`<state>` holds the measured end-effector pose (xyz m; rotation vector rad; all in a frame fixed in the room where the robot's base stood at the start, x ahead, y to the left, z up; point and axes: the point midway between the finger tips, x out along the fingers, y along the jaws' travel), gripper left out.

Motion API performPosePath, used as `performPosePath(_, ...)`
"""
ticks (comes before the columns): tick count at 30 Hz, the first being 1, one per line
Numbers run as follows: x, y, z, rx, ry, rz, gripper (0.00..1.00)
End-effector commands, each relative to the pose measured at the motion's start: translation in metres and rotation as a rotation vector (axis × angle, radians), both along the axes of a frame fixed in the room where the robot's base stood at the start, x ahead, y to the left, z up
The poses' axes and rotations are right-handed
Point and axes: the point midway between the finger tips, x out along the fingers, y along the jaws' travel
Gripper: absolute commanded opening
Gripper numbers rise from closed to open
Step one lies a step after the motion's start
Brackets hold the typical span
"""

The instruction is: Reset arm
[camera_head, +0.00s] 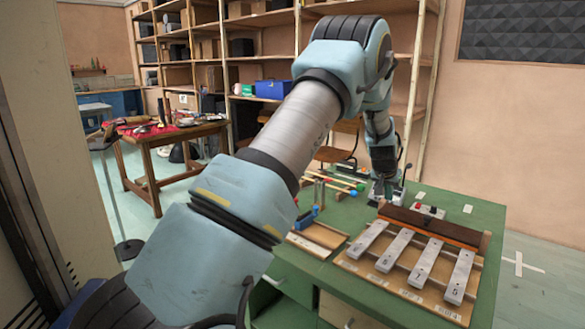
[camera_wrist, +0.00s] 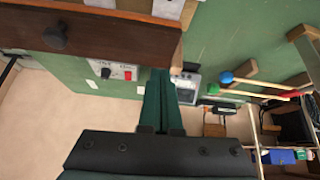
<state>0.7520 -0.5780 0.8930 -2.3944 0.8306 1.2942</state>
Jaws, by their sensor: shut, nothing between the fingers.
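My gripper (camera_head: 383,193) is at the end of my arm, low over the back of the green table (camera_head: 405,193) in the head view. In the wrist view, my gripper (camera_wrist: 160,76) shows its two dark green fingers side by side, shut with nothing between them. A brown wooden bar (camera_wrist: 90,32) with a dark knob crosses the top of the wrist view. The same bar (camera_head: 432,225) stands behind the metal bars in the head view. My arm hides part of the table's left side.
A wooden frame with several grey metal bars (camera_head: 412,255) sits at the table's front right. A wooden tray (camera_head: 318,237) lies to its left. Coloured mallets (camera_wrist: 226,77) lie behind. A small control box (camera_wrist: 117,71) is near the fingers. Shelves (camera_head: 413,75) stand at the back.

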Motion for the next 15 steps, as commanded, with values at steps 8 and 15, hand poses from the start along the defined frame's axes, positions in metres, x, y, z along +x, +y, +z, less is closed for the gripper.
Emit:
performPosePath(8,-0.053,0.196,0.046,0.066,0.154,0.226,0.0)
performPosePath(15,-0.162,0.33,0.062,0.122,0.289,0.4,0.0)
